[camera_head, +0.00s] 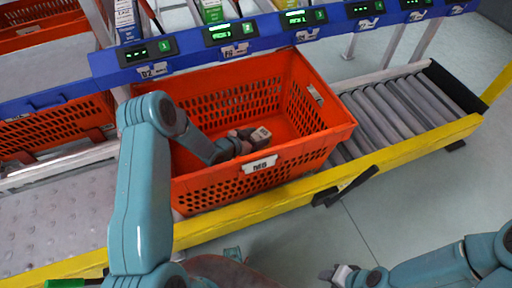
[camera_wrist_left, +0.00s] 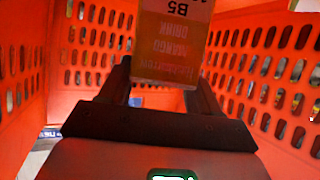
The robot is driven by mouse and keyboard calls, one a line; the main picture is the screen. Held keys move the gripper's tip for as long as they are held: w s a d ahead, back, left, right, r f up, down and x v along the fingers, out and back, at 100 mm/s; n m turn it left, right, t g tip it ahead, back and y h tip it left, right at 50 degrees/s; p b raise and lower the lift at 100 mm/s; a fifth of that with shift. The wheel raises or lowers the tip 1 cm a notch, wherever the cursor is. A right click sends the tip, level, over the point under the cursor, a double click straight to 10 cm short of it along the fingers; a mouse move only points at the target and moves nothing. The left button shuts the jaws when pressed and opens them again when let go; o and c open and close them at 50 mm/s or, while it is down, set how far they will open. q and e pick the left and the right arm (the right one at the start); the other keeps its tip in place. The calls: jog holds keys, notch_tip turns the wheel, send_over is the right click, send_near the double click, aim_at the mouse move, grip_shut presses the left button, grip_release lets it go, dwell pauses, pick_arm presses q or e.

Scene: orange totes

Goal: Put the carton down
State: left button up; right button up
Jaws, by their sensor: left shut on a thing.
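An orange tote (camera_head: 320,143) with a white label on its front stands on the conveyor in the head view. My left gripper (camera_head: 248,139) reaches down inside it and is shut on a small carton (camera_head: 261,135). In the left wrist view the carton (camera_wrist_left: 172,42) sits between the two dark fingers (camera_wrist_left: 160,85), with its printing upside down, reading "MANGO DRINK" and "B5". The tote's perforated walls (camera_wrist_left: 275,95) surround it there. I cannot tell whether the carton touches the tote's floor. My right gripper (camera_head: 340,274) is at the bottom edge of the head view, outside the tote; its jaw state is unclear.
A blue shelf rail (camera_head: 185,63) with several green displays runs behind the tote, with cartons above it. Grey rollers (camera_head: 400,110) lie free to the right. A yellow conveyor edge (camera_head: 400,160) runs in front. Another orange tote (camera_head: 50,125) is at left.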

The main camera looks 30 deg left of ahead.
pick_arm(q)
notch_tip(320, 180, down, 5)
jog(key=shift+r+b, duration=0.1)
jog(key=shift+b, duration=0.55)
jog(key=shift+r, duration=0.1)
jog(key=shift+f+b, duration=0.35)
jog(key=o, duration=1.2)
jog(key=shift+r, duration=0.1)
